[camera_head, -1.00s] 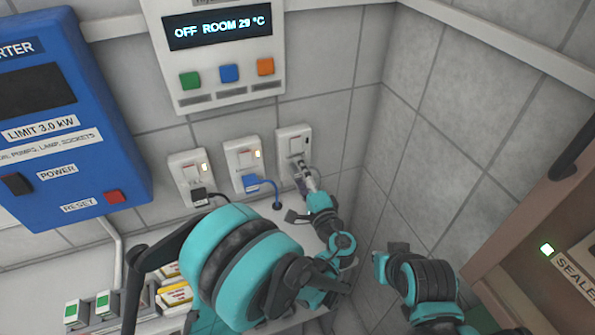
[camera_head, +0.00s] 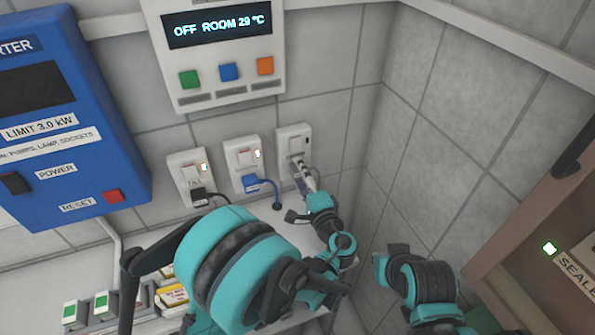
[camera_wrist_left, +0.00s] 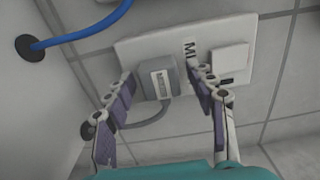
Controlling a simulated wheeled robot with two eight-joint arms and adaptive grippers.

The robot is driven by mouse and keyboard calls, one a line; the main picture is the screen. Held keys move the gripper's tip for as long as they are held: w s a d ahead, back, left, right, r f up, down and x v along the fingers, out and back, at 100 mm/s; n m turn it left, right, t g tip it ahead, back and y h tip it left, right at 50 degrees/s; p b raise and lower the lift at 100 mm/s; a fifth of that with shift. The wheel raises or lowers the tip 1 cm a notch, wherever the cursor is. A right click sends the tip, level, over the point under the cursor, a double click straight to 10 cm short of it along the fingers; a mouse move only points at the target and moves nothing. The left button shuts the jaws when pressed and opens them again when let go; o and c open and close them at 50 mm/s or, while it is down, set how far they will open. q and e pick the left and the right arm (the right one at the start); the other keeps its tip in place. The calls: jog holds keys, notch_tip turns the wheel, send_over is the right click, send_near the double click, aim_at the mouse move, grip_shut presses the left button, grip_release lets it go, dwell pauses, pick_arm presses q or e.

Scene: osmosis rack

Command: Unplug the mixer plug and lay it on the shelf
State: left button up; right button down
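The mixer plug (camera_wrist_left: 157,82) is a grey block with a label, seated in the right-hand white wall socket (camera_head: 292,141). This socket, lettered "MI…", also shows in the wrist view (camera_wrist_left: 205,42). A grey cable leaves the plug and curves down to a dark wall hole. My left gripper (camera_head: 304,172) is at this socket. In the wrist view its two fingers (camera_wrist_left: 161,76) are apart, one on each side of the plug, with small gaps visible. The fingers partly hide the plug in the head view. My right gripper is out of view; only teal links of that arm show.
Two other sockets hold a black plug (camera_head: 199,196) and a blue plug (camera_head: 251,182), close on the left. A pale shelf (camera_head: 85,271) runs below, with small boxes (camera_head: 172,296) at its left. The tiled side wall (camera_head: 445,130) is close on the right.

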pick_arm(q)
grip_shut()
jog(key=shift+s, duration=0.1)
jog(key=shift+b+v, duration=0.35)
jog(key=shift+v, duration=2.55)
